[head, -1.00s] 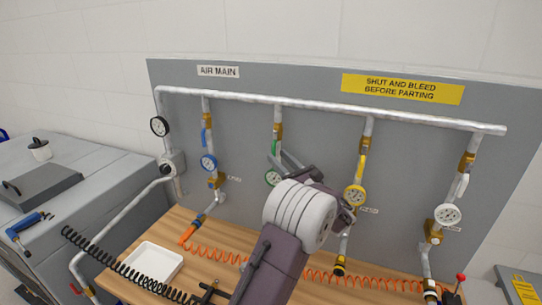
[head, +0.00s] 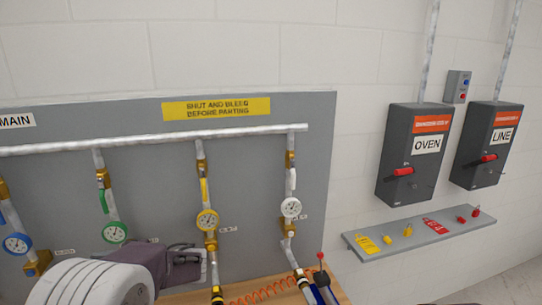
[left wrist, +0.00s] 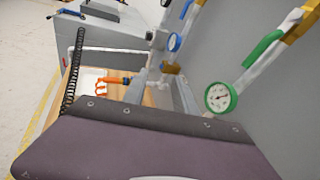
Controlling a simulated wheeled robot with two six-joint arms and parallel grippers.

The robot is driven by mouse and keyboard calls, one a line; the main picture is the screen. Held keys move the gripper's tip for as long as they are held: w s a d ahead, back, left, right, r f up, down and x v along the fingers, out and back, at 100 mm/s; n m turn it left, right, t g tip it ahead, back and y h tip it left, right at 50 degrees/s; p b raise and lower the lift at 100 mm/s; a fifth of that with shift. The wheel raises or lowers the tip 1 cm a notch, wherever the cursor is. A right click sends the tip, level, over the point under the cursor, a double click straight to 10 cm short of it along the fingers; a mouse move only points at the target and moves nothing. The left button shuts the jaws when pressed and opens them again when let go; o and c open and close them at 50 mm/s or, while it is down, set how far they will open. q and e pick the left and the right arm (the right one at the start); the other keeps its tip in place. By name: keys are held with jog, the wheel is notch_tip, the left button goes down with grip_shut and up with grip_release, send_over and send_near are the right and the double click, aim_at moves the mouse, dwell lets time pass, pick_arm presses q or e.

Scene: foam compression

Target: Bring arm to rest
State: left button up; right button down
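My left arm (head: 105,282) crosses the bottom left of the head view, its white round joint in front and a dull purple link (head: 158,264) reaching right before the panel. My right gripper is in neither view.
The grey panel (head: 260,190) carries pipes, valves and gauges close behind the arm. An orange coiled hose (head: 262,294) lies on the wooden bench. OVEN (head: 408,155) and LINE (head: 487,147) boxes hang above a grey shelf (head: 420,238). A white tray (left wrist: 92,76) sits at left in the wrist view.

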pick_arm(q)
jog(key=s+d+f+n+g+h+b, duration=0.1)
jog(key=s+d+f+n+h, duration=0.4)
jog(key=f, duration=0.4)
jog(key=s+d+f+n+g+h, duration=0.2)
jog(key=s+d+f+h, duration=0.35)
jog(key=s+f, duration=0.3)
jog(key=w+d+f+n+t+h, duration=0.1)
jog(key=d+f+n+h, duration=0.1)
jog(key=d+n, duration=0.3)
jog(key=w+d+f+n+t+h, duration=0.1)
jog(key=d+f+n+t+h, duration=0.1)
jog(key=d, duration=0.6)
jog(key=f+n+h, duration=0.1)
jog(key=f+n, duration=0.1)
jog(key=n, duration=0.1)
jog(key=shift+w+d+n, duration=0.2)
jog(key=shift+w+n, duration=0.1)
jog(key=shift+w, duration=0.05)
jog(key=shift+h, duration=0.25)
